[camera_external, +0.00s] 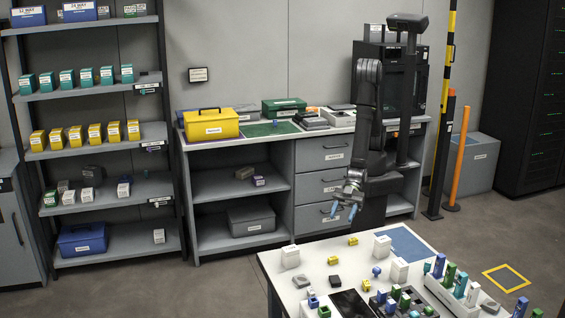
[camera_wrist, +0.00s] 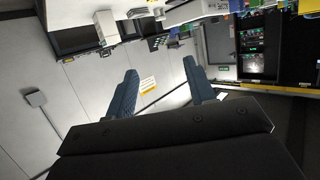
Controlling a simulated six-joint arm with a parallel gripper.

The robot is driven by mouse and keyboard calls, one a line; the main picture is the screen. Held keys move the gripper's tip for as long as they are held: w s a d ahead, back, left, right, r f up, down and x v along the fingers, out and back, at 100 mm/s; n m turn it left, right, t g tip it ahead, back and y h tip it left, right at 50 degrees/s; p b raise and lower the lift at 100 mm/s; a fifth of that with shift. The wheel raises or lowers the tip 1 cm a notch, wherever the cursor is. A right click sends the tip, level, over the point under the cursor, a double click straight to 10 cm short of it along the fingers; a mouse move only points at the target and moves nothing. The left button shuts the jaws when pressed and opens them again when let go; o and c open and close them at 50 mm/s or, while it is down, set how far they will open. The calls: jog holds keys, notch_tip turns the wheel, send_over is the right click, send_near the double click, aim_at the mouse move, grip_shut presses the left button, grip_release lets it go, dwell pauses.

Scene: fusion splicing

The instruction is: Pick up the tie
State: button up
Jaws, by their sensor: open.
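My gripper (camera_external: 344,210) hangs in the air in the external view, in front of the grey drawer cabinet and short of the front white table. Its two blue fingers are spread apart with nothing between them. In the wrist view the gripper (camera_wrist: 160,69) also shows open and empty, its fingers apart over a distant, tilted view of wall and cabinets. I cannot make out a tie in either view. Small items on the white table (camera_external: 285,264) are too small to tell one from another as a tie.
The white table holds several yellow blocks (camera_external: 333,260), white boxes (camera_external: 382,246), a blue mat (camera_external: 408,244) and a rack of coloured pieces. A yellow toolbox (camera_external: 211,124) stands on the back counter. Shelves (camera_external: 95,87) with boxes stand at left. Open floor lies left of the table.

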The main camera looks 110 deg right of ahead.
jog(key=shift+c, duration=0.3)
jog(key=m+g+h, duration=0.5)
jog(key=m+g, duration=0.3)
jog(key=m, duration=2.2)
send_near(312, 289)
jog(key=x, duration=0.2)
jog(key=shift+a+f, duration=0.1)
jog(key=shift+f, duration=0.15)
jog(key=shift+x, duration=3.05)
jog(key=shift+w, duration=0.2)
